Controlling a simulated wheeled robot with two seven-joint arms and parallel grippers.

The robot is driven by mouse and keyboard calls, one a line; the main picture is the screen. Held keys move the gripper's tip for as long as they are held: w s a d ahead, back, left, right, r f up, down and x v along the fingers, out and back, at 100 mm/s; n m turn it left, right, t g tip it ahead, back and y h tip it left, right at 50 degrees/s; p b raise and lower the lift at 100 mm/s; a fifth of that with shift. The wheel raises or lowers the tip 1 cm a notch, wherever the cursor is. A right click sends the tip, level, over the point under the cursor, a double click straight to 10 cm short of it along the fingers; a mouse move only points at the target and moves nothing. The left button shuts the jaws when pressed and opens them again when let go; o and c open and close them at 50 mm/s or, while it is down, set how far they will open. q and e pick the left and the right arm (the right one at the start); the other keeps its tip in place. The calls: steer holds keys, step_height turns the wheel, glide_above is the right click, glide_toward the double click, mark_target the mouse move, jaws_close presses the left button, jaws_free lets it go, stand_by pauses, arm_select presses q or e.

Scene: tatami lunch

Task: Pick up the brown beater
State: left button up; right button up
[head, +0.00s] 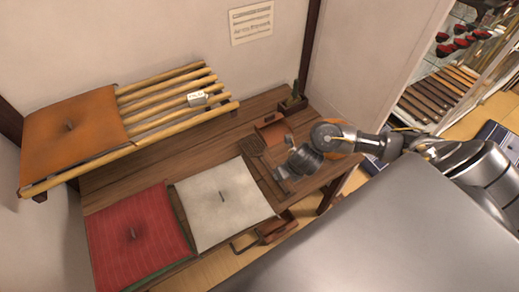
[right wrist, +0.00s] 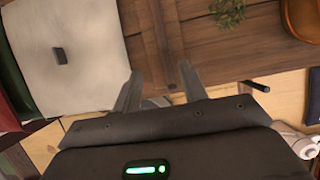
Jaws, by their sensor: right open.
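The brown beater (head: 252,146) lies on the wooden table, with its flat head toward the wall and its thin handle running toward the front edge. My right gripper (head: 281,176) is at the table's front right, close to the handle. In the right wrist view my right gripper (right wrist: 158,82) is open, its two fingers apart. A brown strip that looks like the beater's handle (right wrist: 160,35) runs up the picture in line with the gap between the fingers. Nothing is visibly held. The beater's head is outside the right wrist view. My left gripper is not in view.
A white cushion (head: 222,203) and a red cushion (head: 138,238) lie left of the beater. An orange cushion (head: 70,130) lies on a slatted rack (head: 165,100). A brown box (head: 271,130) and a potted plant (head: 292,104) stand behind the gripper.

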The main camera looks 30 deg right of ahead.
mark_target(266, 164)
steer(key=b+x, duration=0.1)
steer(key=x, duration=0.4)
steer(key=shift+s+d+b, duration=0.1)
steer(key=shift+d+b, duration=0.1)
steer(key=shift+b, duration=0.2)
steer(key=shift+w+x, duration=0.15)
steer(key=shift+x, duration=1.3)
steer(key=shift+w+x, duration=0.15)
steer(key=shift+x, duration=1.3)
steer(key=shift+d+r, duration=0.1)
jaws_close()
